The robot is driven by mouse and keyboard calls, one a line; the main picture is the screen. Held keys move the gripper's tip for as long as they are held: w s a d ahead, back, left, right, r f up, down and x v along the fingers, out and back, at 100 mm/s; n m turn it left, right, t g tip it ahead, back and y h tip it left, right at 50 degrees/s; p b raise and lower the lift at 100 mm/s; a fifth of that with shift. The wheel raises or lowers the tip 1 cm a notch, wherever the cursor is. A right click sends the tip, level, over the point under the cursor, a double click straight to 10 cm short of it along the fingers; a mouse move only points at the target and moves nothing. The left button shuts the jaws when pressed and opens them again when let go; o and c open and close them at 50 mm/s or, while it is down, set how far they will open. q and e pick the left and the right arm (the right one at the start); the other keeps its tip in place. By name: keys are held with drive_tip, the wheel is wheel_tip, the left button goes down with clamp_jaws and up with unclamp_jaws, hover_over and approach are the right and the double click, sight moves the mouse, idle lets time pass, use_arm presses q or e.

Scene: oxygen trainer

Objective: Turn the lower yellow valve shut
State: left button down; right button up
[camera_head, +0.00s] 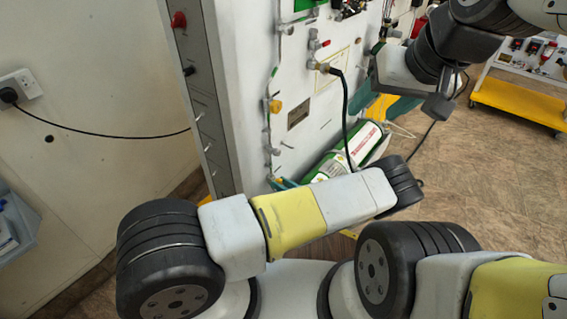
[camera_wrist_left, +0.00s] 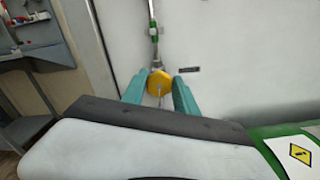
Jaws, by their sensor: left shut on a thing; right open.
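The lower yellow valve (camera_wrist_left: 159,83) shows in the left wrist view as a round yellow knob on a thin vertical pipe against the white panel. The teal fingers of my left gripper (camera_wrist_left: 160,88) stand on either side of it and are shut on it. In the head view my left forearm hides most of this gripper and the valve. Only a bit of teal fingertip (camera_head: 280,183) shows beside the panel's lower pipe. My right gripper (camera_head: 384,80) is open at the upper right, away from the valve.
Another yellow knob (camera_head: 275,106) sits higher on the same pipe. A green and white cylinder (camera_head: 345,160) lies to the right of my left gripper. A black hose (camera_head: 346,115) hangs down the panel. A yellow cart (camera_head: 515,103) stands at the right.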

use_arm(q)
drive_tip(key=m, duration=0.5)
drive_tip(key=shift+d+f+m, duration=0.1)
drive_tip(key=shift+f+m, duration=0.05)
drive_tip(key=shift+m, duration=0.25)
idle(0.4)
drive_tip(key=c, duration=0.9)
unclamp_jaws()
drive_tip(key=shift+c, duration=0.2)
drive_tip(key=v, duration=0.7)
drive_tip(key=shift+s+d, duration=0.2)
drive_tip(key=shift+d, duration=0.1)
